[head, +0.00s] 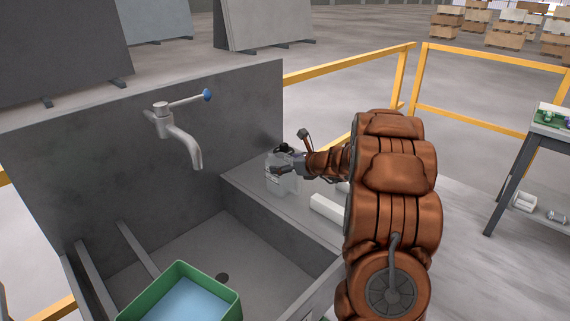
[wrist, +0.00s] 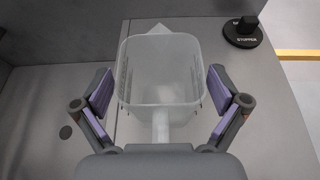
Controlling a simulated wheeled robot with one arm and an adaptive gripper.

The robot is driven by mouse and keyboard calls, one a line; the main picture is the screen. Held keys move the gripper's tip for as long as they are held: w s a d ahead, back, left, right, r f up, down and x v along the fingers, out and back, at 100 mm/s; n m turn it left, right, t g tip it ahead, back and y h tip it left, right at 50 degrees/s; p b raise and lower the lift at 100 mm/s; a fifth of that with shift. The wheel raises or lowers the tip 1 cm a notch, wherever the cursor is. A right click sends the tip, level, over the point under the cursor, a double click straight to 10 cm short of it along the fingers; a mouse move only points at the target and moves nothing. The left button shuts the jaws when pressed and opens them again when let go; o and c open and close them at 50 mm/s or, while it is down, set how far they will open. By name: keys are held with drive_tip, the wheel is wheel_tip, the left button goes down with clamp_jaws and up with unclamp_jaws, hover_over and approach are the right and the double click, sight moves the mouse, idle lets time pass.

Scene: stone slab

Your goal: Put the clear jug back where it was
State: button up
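The clear jug (head: 281,184) stands upright on the ledge to the right of the sink, at its back end. In the wrist view the jug (wrist: 160,88) is seen from above, its handle towards my gripper. My gripper (wrist: 160,92) has its purple-padded fingers spread on both sides of the jug, with a narrow gap visible at each side. In the head view my gripper (head: 283,169) is at the jug and partly covers it. A pale flat patch (wrist: 128,124) shows on the ledge under and around the jug.
A black stopper (wrist: 243,32) sits on the ledge beyond the jug to the right. A green basin (head: 237,297) with bluish water is in the sink. A tap (head: 180,132) juts from the back slab. A white block (head: 328,208) lies on the ledge nearer me. Yellow railings (head: 345,65) stand behind.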

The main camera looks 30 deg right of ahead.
idle(0.3)
drive_tip(key=v, duration=1.2)
drive_tip(key=shift+b, duration=0.45)
drive_tip(key=shift+r, duration=0.1)
